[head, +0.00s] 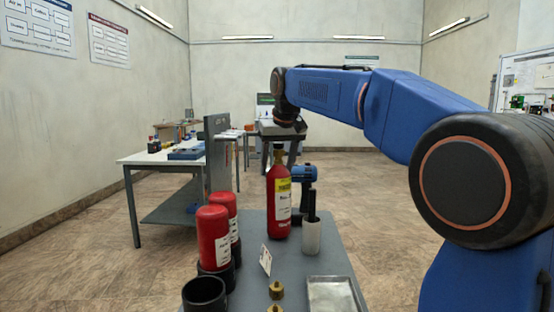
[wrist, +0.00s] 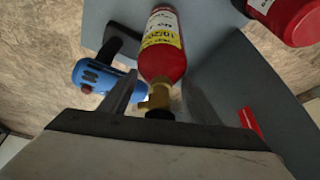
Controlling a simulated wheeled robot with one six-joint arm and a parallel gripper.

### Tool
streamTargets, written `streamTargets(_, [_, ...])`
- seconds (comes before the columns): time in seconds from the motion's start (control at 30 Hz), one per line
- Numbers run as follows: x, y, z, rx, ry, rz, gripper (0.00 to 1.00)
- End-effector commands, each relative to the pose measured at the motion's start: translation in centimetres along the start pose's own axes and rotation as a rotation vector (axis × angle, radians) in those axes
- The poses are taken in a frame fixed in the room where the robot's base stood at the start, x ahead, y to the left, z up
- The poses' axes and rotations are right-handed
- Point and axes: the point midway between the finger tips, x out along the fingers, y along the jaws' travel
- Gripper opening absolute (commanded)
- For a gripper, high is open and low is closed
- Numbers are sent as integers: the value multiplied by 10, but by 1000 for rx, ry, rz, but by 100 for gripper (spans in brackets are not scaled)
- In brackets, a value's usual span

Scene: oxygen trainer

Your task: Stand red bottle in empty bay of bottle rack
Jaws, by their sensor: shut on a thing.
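The red bottle (head: 279,205) is upright at the middle of the grey bench, with a yellow and white label and a brass valve on top. Whether its base touches the bench cannot be told. My gripper (wrist: 156,92) is shut around its neck by the brass valve, and the bottle body (wrist: 163,50) points away from the wrist. The bottle rack shows as black round cups at the bench's left side. Its near cup (head: 205,293) is empty. Two other red bottles (head: 213,238) stand in the cups behind it.
A blue drill (head: 303,175) and a grey cup (head: 311,238) holding a dark item stand close right of the held bottle. A white card (head: 265,260), brass fittings (head: 276,290) and a metal tray (head: 332,292) occupy the near bench.

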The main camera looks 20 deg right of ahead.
Motion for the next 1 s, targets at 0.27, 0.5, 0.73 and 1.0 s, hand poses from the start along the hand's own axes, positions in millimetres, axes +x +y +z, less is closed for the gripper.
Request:
streamTargets(0.27, [-1, 0, 0, 0, 3, 0, 0])
streamTargets(0.5, [2, 0, 1, 0, -1, 0, 75])
streamTargets(0.73, [1, 0, 0, 0, 0, 0, 75])
streamTargets(1.0, [-26, 0, 0, 0, 2, 0, 75])
